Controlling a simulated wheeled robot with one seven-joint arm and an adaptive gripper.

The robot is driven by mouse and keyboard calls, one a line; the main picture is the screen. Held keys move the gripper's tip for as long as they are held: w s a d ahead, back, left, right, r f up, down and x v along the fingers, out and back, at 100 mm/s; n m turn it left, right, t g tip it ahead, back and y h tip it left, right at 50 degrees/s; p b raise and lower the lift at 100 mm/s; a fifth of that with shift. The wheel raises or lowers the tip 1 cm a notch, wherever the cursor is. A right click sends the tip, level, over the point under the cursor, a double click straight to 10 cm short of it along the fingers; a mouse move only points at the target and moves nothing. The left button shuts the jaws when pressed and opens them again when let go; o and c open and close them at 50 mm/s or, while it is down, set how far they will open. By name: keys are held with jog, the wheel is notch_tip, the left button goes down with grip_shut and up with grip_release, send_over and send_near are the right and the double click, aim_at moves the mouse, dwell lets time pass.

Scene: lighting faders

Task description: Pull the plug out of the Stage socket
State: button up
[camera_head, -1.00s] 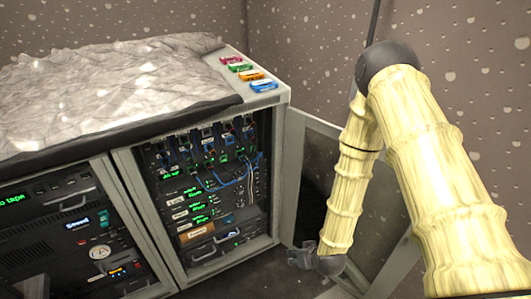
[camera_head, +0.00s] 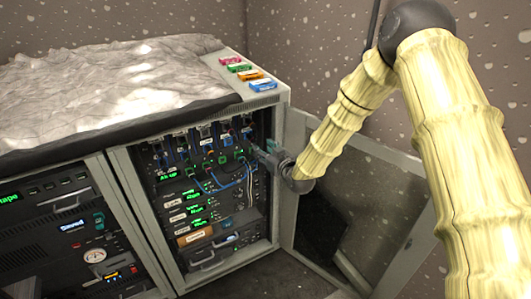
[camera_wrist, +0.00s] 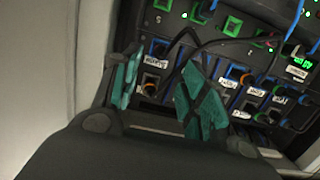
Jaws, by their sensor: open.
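In the head view my gripper (camera_head: 266,150) is small, at the right side of the open rack, level with its upper rows. In the wrist view my gripper (camera_wrist: 160,92) is open, its two teal-padded fingers pointing at a row of labelled sockets. A socket with a white label (camera_wrist: 157,62) shows between the fingers; I cannot read the label surely. A dark cable (camera_wrist: 235,41) runs right from near the right finger. I cannot tell which socket is Stage, and its plug is not clearly distinguishable. Nothing is visibly held.
Blue cables (camera_head: 232,184) hang across the rack front. The open rack door (camera_head: 350,190) stands to the right, behind my arm. Coloured blocks (camera_head: 240,67) lie on the cabinet top. In the wrist view a pale frame post (camera_wrist: 92,50) is left of the fingers.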

aim_at(254, 141)
jog(key=shift+b+x, duration=1.35)
jog(key=shift+x, duration=2.85)
jog(key=shift+c, duration=0.2)
grip_shut()
jog(key=shift+f+p+v, duration=0.2)
jog(key=shift+p+v, duration=0.05)
jog(key=shift+v, duration=0.85)
jog(key=shift+f+p+v, duration=0.2)
jog(key=shift+v, duration=0.95)
jog(key=shift+s+d, duration=0.1)
jog(key=shift+s, duration=0.15)
